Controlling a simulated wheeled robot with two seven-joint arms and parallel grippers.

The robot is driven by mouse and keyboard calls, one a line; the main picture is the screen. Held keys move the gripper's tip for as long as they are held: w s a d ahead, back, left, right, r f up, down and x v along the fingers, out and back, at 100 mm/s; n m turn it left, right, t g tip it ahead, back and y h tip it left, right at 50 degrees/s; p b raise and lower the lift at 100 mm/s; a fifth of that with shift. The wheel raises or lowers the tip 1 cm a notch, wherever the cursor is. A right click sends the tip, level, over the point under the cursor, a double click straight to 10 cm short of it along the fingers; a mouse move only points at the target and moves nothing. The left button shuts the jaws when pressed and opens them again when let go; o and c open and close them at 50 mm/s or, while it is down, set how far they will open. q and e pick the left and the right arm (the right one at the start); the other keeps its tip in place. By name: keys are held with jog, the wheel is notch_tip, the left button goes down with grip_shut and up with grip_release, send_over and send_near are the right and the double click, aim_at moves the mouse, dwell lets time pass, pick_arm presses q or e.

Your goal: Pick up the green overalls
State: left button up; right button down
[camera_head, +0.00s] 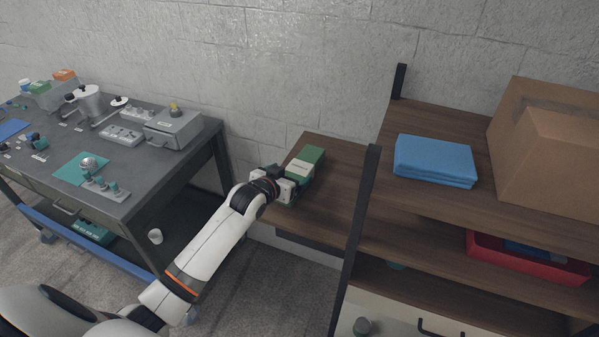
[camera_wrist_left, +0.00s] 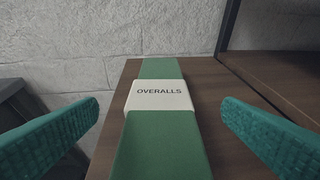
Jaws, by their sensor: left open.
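The green overalls (camera_head: 309,158) are a folded green bundle with a white band on a brown wooden shelf at the middle of the head view. In the left wrist view the overalls (camera_wrist_left: 160,138) lie lengthwise, and the white band reads "OVERALLS". My left gripper (camera_head: 287,184) is at the near end of the bundle. In the left wrist view its two teal-padded fingers (camera_wrist_left: 160,130) stand apart, one on each side of the bundle, with gaps to it. The near end of the overalls is hidden by the gripper in the head view. My right gripper is not in view.
A dark post (camera_head: 355,235) of the shelving rises right of the bundle. A folded blue cloth (camera_head: 435,160) and a cardboard box (camera_head: 555,150) sit on the upper shelf, a red bin (camera_head: 483,247) below. A grey workbench (camera_head: 150,150) with equipment stands left. The wall is behind.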

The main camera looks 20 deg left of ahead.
aim_at(299, 168)
pick_arm(q)
jog(key=p+x, duration=0.1)
jog(key=x, duration=0.4)
jog(key=c, duration=1.2)
